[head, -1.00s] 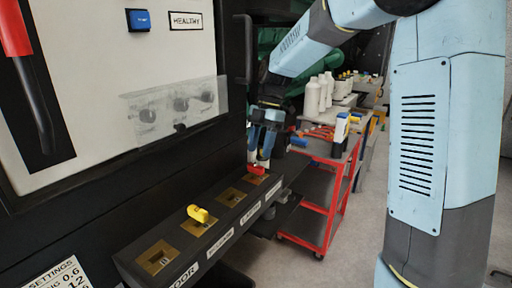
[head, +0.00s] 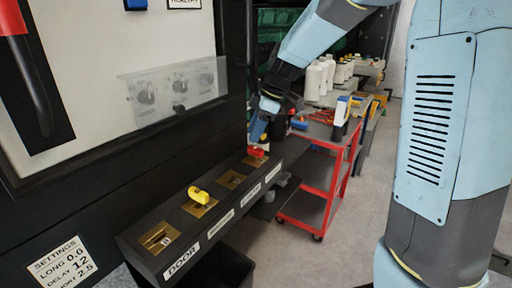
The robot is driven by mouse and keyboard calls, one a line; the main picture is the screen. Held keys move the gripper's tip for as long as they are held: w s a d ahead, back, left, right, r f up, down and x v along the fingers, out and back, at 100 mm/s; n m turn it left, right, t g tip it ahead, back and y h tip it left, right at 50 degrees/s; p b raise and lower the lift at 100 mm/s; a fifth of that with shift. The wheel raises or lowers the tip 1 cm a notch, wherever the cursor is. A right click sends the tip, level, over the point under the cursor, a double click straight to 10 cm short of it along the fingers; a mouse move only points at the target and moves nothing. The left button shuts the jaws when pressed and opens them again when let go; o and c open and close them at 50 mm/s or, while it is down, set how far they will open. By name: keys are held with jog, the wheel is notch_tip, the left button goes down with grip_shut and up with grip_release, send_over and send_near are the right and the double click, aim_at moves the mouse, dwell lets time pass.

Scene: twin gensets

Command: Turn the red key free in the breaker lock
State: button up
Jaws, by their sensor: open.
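The red key (head: 256,151) sits in the farthest brass lock plate (head: 249,161) on the black sloped lock box. My gripper (head: 257,142) points down right above the red key at the far end of the box. Its jaws are open, seen nearly edge-on, and partly cover the key's top. I cannot tell whether a fingertip touches the key. A yellow key (head: 198,195) stands in a nearer brass plate. The nearest plate (head: 158,237), by the DOOR label (head: 181,262), and the plate between the two keys (head: 231,179) hold no key.
The dark cabinet front with a clear cover (head: 172,95) rises left of the box. A red-framed cart (head: 318,185) with bottles (head: 317,80) and tools stands behind and right of the gripper. Grey floor (head: 300,255) is open right of the box.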

aim_at(255, 147)
jog(key=shift+m+t, duration=0.5)
jog(key=shift+m, duration=0.6)
jog(key=m, duration=0.2)
jog(key=s+d+m+t, duration=0.1)
jog(key=f+m+t+h, duration=0.1)
jog(key=m, duration=0.1)
jog(key=shift+s+d+m, duration=0.2)
jog(key=shift+d+m, duration=0.1)
jog(key=shift+x, duration=2.75)
